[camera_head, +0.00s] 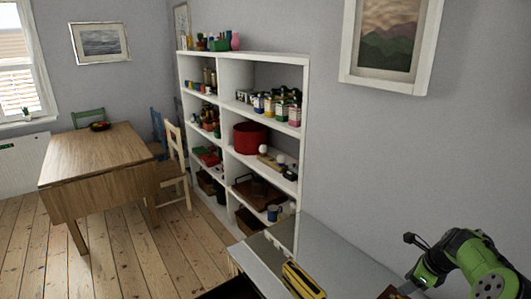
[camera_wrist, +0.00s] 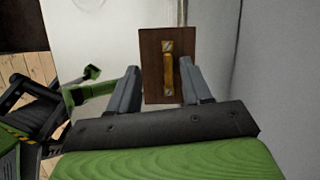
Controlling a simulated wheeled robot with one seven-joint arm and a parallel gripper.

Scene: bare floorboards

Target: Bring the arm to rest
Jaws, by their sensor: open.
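My gripper (camera_wrist: 160,74) shows in the wrist view with its two grey fingers apart. A dark brown wooden block (camera_wrist: 152,38) with a brass-coloured strip down its face appears between and beyond the fingertips. I see gaps to the fingers at the sides, though the left one is narrow; I cannot tell how far away the block is. In the head view my green and black arm (camera_head: 465,262) is bent at the lower right, close to the wall. The fingers are not clear there.
A pale worktop (camera_head: 340,262) runs along the wall, with a yellow and black item (camera_head: 303,281) on it. A white shelf unit (camera_head: 222,85) full of goods stands behind. A wooden table (camera_head: 90,152) with chairs is at the left. Floorboards (camera_head: 125,245) before it are clear.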

